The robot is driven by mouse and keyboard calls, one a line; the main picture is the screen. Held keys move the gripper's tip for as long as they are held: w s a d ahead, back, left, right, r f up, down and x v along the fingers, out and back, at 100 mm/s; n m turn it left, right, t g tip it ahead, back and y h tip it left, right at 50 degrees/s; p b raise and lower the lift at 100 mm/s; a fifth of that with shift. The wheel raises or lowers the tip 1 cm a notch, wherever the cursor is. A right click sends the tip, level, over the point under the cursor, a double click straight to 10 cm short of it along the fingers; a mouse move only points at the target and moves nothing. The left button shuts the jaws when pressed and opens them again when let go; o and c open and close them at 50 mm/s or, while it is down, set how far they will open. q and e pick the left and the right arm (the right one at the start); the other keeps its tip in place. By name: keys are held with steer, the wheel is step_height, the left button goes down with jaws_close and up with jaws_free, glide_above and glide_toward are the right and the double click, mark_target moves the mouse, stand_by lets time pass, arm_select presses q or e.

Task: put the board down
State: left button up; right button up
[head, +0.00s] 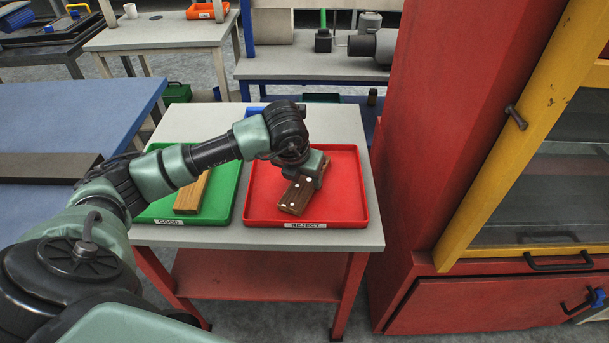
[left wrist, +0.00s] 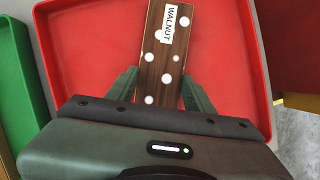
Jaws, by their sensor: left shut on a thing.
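A dark brown walnut board (head: 297,197) with white spots is in the red tray labelled REJECT (head: 352,208). It also shows in the left wrist view (left wrist: 157,70), with a white WALNUT label facing the camera. My left gripper (head: 309,176) is over the red tray and shut on the board, one finger on each side of it in the left wrist view (left wrist: 162,90). The board looks low over the tray floor; I cannot tell whether it touches. My right gripper is not in view.
A green tray labelled GOOD (head: 160,211) with a lighter board (head: 191,194) stands left of the red tray on the same table (head: 215,238). A tall red cabinet (head: 460,110) with a yellow-framed door stands close on the right. A blue table (head: 70,110) is at the left.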

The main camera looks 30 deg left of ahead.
arm_select(q)
steer(key=shift+f, duration=0.15)
steer(key=o, duration=1.5)
steer(key=shift+c, duration=0.2)
steer(key=shift+s+r, duration=0.1)
steer(key=shift+r, duration=0.4)
steer(key=b+v, duration=0.1)
steer(key=v, duration=1)
steer(key=shift+r, duration=0.15)
